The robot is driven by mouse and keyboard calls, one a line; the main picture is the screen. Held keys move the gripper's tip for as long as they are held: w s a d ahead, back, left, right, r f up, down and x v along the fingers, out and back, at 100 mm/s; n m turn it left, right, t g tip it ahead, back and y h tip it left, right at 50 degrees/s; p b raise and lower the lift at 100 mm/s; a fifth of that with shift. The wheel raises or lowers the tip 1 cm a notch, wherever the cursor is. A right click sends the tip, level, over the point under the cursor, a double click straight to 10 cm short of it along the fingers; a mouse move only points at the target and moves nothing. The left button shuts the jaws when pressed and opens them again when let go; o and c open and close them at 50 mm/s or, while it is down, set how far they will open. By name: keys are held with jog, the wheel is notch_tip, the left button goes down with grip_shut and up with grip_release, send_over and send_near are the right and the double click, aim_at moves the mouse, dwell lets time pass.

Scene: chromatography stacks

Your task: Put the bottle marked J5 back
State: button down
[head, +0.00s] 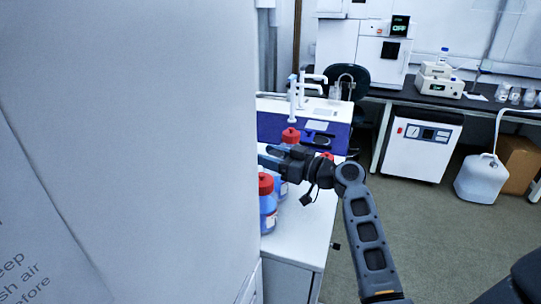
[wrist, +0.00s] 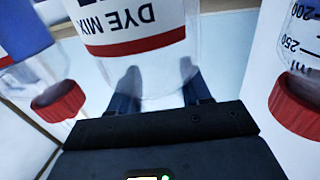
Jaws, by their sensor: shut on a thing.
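My gripper (head: 268,157) reaches left over a white worktop, partly hidden by a pale wall in the head view. In the wrist view its two fingers (wrist: 160,92) are shut on a clear bottle (wrist: 165,75) with an upside-down "DYE MIX" label and a red band. The cap of that bottle is hidden there. A red cap (head: 291,135) shows just above my gripper in the head view; I cannot tell for sure that it belongs to the held bottle. No J5 mark is readable.
A red-capped bottle (head: 268,215) with blue contents stands close beside the wall. The wrist view shows neighbouring bottles left (wrist: 45,85) and right (wrist: 300,90) of the held one. Another red cap (head: 327,156) sits behind my arm. A blue-and-white instrument (head: 270,128) stands behind.

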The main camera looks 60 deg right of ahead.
jog(key=shift+f, duration=0.1)
jog(key=shift+c, duration=2.4)
grip_release()
jog(key=shift+r, duration=0.2)
jog(key=shift+s+f, duration=0.2)
jog(key=shift+s, duration=0.15)
jog(key=s+b, duration=0.3)
jog(key=s, duration=0.8)
jog(key=shift+s+a, duration=0.15)
jog(key=shift+a, duration=0.2)
jog(key=shift+r, duration=0.1)
